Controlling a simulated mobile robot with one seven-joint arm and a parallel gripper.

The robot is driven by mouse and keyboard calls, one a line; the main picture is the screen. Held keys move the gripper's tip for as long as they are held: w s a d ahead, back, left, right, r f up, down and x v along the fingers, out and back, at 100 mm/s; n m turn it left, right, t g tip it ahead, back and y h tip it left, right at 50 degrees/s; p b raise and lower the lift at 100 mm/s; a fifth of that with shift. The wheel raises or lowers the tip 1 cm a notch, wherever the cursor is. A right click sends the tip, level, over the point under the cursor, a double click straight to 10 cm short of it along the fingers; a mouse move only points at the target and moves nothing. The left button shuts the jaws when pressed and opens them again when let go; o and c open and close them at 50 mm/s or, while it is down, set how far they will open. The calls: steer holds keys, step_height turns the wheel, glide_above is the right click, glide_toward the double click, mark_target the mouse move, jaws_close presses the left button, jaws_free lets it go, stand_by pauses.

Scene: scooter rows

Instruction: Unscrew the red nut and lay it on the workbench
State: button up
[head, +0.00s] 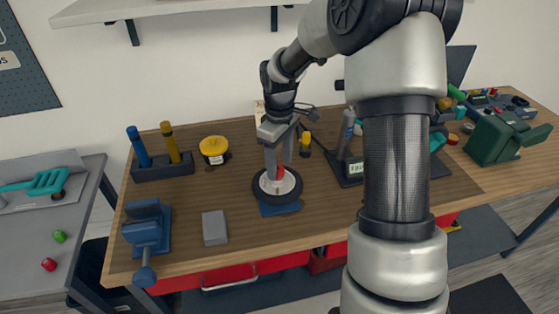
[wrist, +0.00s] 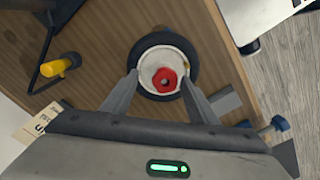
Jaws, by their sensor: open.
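In the head view the nut (head: 281,172) shows partly behind a finger, and the wheel (head: 258,197) lies flat on a blue base (head: 280,209) on the workbench (head: 245,240). My gripper (head: 279,168) is open and points down over the wheel. In the wrist view its fingers (wrist: 160,79) stand on either side of the nut, with gaps to it. I cannot tell their exact height.
A grey block (head: 214,228) and a blue vise (head: 146,232) are to the left. A yellow-topped tin (head: 213,149) and a holder with two handles (head: 162,166) stand behind. A dark stand (head: 349,170) is close on the right. The bench in front of the wheel is clear.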

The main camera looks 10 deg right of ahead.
step_height(320, 180, up, 17)
steer(key=shift+a+r, duration=0.1)
steer(key=s+a+f+m+t+h+b, duration=0.3)
steer(key=s+a+m+b, duration=0.4)
steer(key=m, duration=0.8)
steer(key=shift+t+y, duration=0.4)
steer(key=d+x, duration=0.1)
steer(key=x, duration=0.4)
steer(key=d+x, duration=0.1)
steer(key=x, duration=1)
steer(key=shift+w+d+r+p, duration=0.2)
steer(key=shift+d+r+p, duration=0.15)
steer(key=shift+d+p, duration=0.05)
steer(key=shift+w+d+f, duration=0.1)
steer(key=shift+w+f, duration=0.1)
steer(key=shift+f, duration=0.3)
steer(key=c, duration=1.1)
step_height(320, 180, up, 10)
steer(key=shift+p, duration=0.45)
